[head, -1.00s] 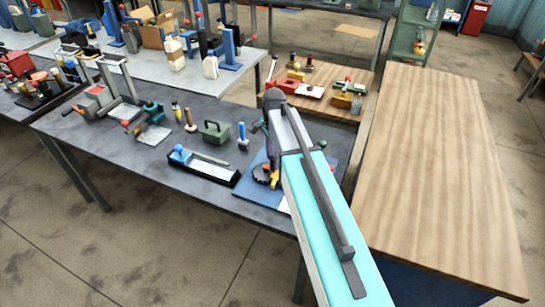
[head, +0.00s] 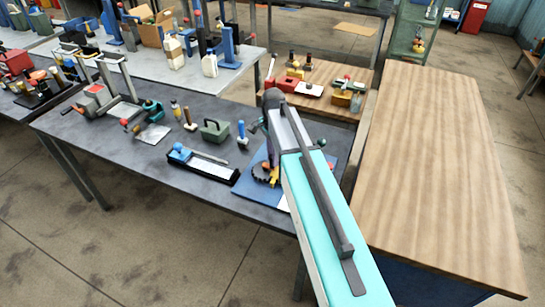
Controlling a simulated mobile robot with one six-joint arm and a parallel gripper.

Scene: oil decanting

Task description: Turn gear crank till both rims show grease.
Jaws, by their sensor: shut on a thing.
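A dark toothed gear (head: 262,172) stands on a blue base plate (head: 329,166) at the right end of the grey workbench. A small yellow-orange part (head: 274,176) shows right beside the gear, partly covered by my arm. I cannot tell whether it is part of the crank. My arm reaches over the plate from the lower right and bends down above the gear. It hides most of the mechanism, and I cannot make out my gripper's fingers. A second rim and any grease cannot be made out. A green knob (head: 322,142) shows right of my arm.
On the grey bench (head: 105,163), a black tray with a blue-ended tool (head: 205,163), a blue-handled tool (head: 242,134), a green box (head: 214,130) and a clamp device (head: 105,97) stand left. A bare wooden table (head: 430,170) is at right.

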